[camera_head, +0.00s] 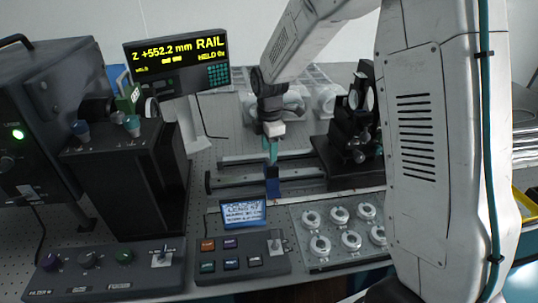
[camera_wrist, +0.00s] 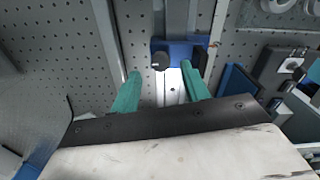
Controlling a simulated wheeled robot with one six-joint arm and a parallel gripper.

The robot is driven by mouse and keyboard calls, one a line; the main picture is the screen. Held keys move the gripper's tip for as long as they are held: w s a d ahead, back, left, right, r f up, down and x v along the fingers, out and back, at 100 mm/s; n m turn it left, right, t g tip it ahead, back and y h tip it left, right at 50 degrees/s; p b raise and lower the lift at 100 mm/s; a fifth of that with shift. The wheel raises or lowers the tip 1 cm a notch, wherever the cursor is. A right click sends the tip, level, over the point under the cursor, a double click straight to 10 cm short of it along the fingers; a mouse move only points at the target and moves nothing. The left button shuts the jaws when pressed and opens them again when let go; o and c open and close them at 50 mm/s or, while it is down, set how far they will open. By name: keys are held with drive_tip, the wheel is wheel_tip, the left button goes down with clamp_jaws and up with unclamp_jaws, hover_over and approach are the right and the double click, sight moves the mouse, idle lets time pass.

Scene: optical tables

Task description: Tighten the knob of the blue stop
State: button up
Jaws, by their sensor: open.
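The blue stop (camera_head: 272,188) sits at the near rail in the head view. In the wrist view the blue stop (camera_wrist: 198,48) spans the pale rail, and its dark round knob (camera_wrist: 160,62) faces the camera. My gripper (camera_head: 271,157) is just above the stop, pointing down, with teal fingers. In the wrist view my gripper (camera_wrist: 161,70) is open, and the knob appears between its fingertips, nearer the left one in height. I cannot tell whether either finger touches the knob. The knob is not distinct in the head view.
A readout (camera_head: 178,62) shows Z +552.2 mm and RAIL. A black optic mount (camera_head: 355,125) stands right of the gripper. A button panel (camera_head: 242,257), a small blue screen (camera_head: 243,213) and a tray of ring parts (camera_head: 312,262) lie in front. A black box (camera_head: 128,180) stands left.

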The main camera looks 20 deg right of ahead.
drive_tip(key=shift+r, duration=2.35)
drive_tip(key=shift+s+f+m, duration=0.1)
drive_tip(key=shift+s+m, duration=0.15)
drive_tip(key=shift+m, duration=0.65)
drive_tip(key=s+d+r+m, duration=0.1)
drive_tip(key=s+r+m, duration=0.3)
drive_tip(key=s, duration=0.7)
drive_tip(key=s+d+r+m+t, duration=0.1)
drive_tip(key=s+r+m, duration=0.3)
drive_tip(key=s+m, duration=0.3)
drive_tip(key=s+d+r+m, duration=0.1)
drive_tip(key=s+r+m, duration=0.3)
drive_tip(key=s, duration=1.1)
drive_tip(key=shift+s+m, duration=0.4)
drive_tip(key=shift+m, duration=0.3)
